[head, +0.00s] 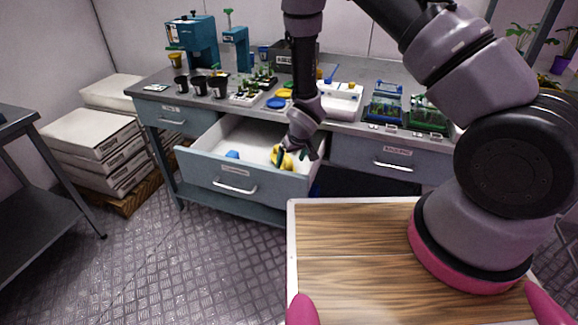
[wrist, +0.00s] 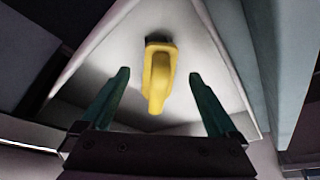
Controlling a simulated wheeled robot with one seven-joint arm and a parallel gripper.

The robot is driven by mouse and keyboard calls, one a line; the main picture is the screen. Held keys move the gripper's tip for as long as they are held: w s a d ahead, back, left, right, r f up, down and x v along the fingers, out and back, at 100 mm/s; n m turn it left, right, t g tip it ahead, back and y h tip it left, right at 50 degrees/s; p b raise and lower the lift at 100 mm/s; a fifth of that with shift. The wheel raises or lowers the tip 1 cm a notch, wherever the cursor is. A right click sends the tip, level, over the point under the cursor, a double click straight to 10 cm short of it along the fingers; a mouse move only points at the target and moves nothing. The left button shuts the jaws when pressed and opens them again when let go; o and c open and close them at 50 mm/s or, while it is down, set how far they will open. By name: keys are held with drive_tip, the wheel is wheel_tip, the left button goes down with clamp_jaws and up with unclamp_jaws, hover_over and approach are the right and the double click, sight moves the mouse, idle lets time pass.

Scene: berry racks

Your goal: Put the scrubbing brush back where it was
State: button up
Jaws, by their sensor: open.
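The scrubbing brush (head: 283,158) has a yellow handle and lies in the right part of an open drawer (head: 215,138). In the wrist view the yellow brush (wrist: 158,80) shows dark bristles at one end and sits between and beyond my fingers. My gripper (head: 297,155) reaches down into the drawer beside the brush. In the wrist view its two green fingers (wrist: 160,100) are spread apart with nothing held between them. Whether a finger touches the brush cannot be told.
A blue item (head: 232,154) lies in the same drawer, left of the brush. The workbench (head: 160,88) above holds black pots (head: 218,86), seedling trays (head: 247,98), a white tub (head: 340,102) and green-topped trays (head: 428,116). White boxes (head: 95,135) are stacked at left.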

drive_tip(key=d+r+m, duration=0.2)
drive_tip(key=d+r, duration=0.3)
drive_tip(key=r, duration=0.6)
drive_tip(key=s+d+r+m+t, duration=0.1)
drive_tip(key=d+r, duration=0.3)
drive_tip(key=r, duration=0.7)
drive_tip(key=d+r+m, duration=0.2)
drive_tip(key=d+r, duration=0.3)
drive_tip(key=r, duration=0.6)
drive_tip(key=s+d+r+m+t, duration=0.1)
drive_tip(key=s+d+r, duration=0.3)
drive_tip(key=s+r, duration=0.5)
drive_tip(key=s+d+r+m+t, duration=0.1)
drive_tip(key=s+d+r+m, duration=0.2)
drive_tip(key=s+r, duration=0.6)
drive_tip(key=s+d, duration=0.2)
drive_tip(key=shift+s+d+r, duration=0.15)
drive_tip(key=shift+s+d, duration=0.05)
drive_tip(key=shift+s, duration=0.2)
